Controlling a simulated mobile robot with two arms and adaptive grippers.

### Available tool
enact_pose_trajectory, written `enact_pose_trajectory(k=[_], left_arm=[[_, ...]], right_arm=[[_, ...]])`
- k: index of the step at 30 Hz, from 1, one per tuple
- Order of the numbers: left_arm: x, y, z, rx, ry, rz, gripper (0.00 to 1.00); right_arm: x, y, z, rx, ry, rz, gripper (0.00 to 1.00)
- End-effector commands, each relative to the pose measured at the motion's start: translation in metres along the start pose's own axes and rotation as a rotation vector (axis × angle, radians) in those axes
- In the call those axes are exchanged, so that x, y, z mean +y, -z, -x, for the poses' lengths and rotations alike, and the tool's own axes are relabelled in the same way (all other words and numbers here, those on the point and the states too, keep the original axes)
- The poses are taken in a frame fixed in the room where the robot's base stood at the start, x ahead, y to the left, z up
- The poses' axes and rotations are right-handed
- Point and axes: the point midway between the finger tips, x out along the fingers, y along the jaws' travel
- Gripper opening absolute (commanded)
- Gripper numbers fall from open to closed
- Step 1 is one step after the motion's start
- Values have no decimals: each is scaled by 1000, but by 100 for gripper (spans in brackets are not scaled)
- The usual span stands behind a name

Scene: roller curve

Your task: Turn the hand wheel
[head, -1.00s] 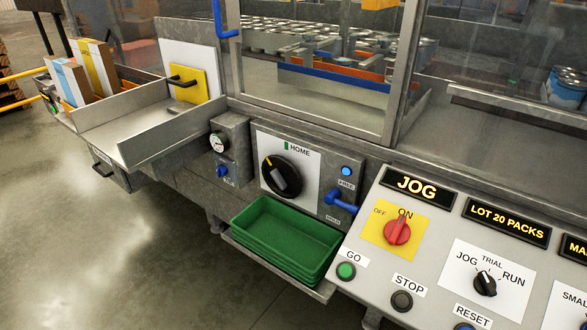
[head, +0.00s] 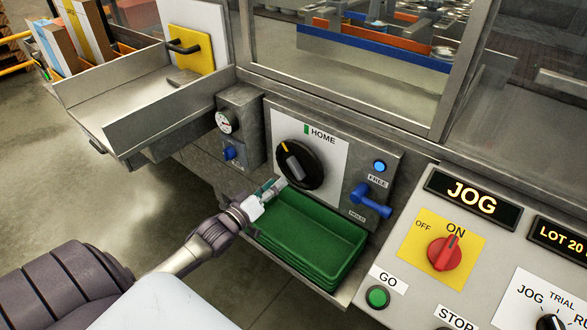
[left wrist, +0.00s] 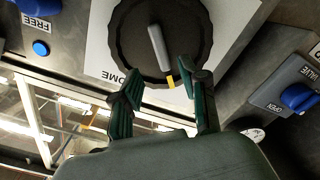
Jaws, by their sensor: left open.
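The hand wheel (head: 310,172) is a round black knob with a grey bar and a yellow mark, on a white plate labelled HOME. In the head view its yellow mark points up and left, away from the green mark (head: 306,129) beside HOME. My left gripper (head: 276,187) is open and empty at the wheel's lower left. In the left wrist view its two dark green fingers (left wrist: 160,78) point at the wheel (left wrist: 133,40), apart on either side of the yellow-marked bar end. I cannot tell whether they touch the wheel. My right gripper is out of view.
A blue lever (head: 372,202) between FREE and HOLD sits right of the wheel, below a blue lamp (head: 379,166). Green trays (head: 318,232) are stacked just below. A gauge box (head: 240,125) with a blue valve is to the left. The JOG panel (head: 410,275) stands front right.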

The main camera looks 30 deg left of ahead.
Motion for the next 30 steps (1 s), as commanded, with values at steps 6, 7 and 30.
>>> enact_pose_trajectory(k=[6, 7, 30], left_arm=[[0, 0, -47, 2, 0, -1, 44], [0, 1, -53, 2, -1, -1, 44], [0, -1, -83, -1, 1, -1, 15]], right_arm=[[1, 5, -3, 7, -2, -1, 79], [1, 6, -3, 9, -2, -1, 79], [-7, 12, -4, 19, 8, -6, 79]])
